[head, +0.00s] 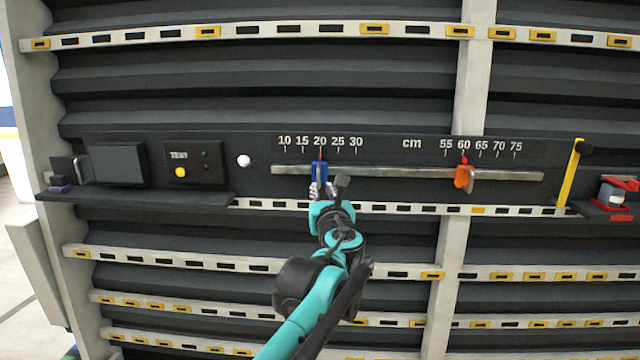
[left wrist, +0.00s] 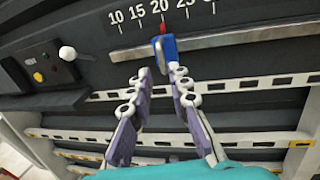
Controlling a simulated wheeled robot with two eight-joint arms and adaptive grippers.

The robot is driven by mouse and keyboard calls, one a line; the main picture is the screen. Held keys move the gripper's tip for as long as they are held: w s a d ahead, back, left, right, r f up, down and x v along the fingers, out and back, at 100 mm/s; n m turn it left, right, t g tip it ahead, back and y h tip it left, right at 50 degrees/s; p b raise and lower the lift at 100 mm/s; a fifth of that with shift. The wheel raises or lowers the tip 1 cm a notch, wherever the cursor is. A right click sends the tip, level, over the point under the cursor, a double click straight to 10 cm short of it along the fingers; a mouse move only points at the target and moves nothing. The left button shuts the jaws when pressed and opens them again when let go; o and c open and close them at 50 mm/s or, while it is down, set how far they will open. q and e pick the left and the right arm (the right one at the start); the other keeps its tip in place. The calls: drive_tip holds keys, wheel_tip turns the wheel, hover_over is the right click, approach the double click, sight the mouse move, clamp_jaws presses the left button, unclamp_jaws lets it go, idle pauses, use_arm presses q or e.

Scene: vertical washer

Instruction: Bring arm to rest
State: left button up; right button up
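My left arm reaches up from the bottom of the head view, and its left gripper (head: 322,190) is just below the blue slider (head: 319,170) on the metal rail. The slider's red pointer is at about 20 on the scale. In the left wrist view, the left gripper (left wrist: 160,82) has its two fingers apart with nothing between them. The blue slider (left wrist: 168,44) is beyond the fingertips; whether they touch it is hard to tell. My right gripper is not in view.
An orange slider (head: 463,177) sits at about 60 on the same rail (head: 400,173). A white knob (head: 243,160) and a TEST box (head: 192,163) are at left. A yellow bar (head: 569,174) and a red-based fixture (head: 612,196) are at right. Slotted rails cross the dark corrugated wall.

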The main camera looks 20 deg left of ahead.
use_arm(q)
drive_tip(key=shift+v, duration=1.1)
drive_tip(key=s+a+f+n+g+b, duration=0.2)
drive_tip(key=s+f+n+b, duration=0.35)
drive_tip(key=f, duration=0.65)
drive_tip(key=s+a+f+n+g+h+b, duration=0.1)
drive_tip(key=s+a+f+n+g+b, duration=0.1)
drive_tip(key=s+f+n+b, duration=0.65)
drive_tip(key=s+a+f+n+g+b, duration=0.15)
drive_tip(key=f+b, duration=0.35)
drive_tip(key=f, duration=1)
drive_tip(key=s+d+f+n+g+h+b, duration=0.1)
drive_tip(key=s+f+n+b, duration=0.4)
drive_tip(key=f, duration=0.6)
drive_tip(key=s+d+f+n+g+h+b, duration=0.1)
drive_tip(key=s+d+f+n+h+b, duration=0.2)
drive_tip(key=f, duration=0.9)
drive_tip(key=s+d+f+n+g+h+b, duration=0.2)
drive_tip(key=s+d+f+n+b, duration=0.2)
drive_tip(key=f+b, duration=0.5)
wheel_tip(320, 180, down, 3)
drive_tip(key=s+n, duration=0.2)
drive_tip(key=n, duration=0.1)
drive_tip(key=shift+s+d+n+h, duration=0.25)
drive_tip(key=shift+s+n+h, duration=0.05)
drive_tip(key=shift+n, duration=0.05)
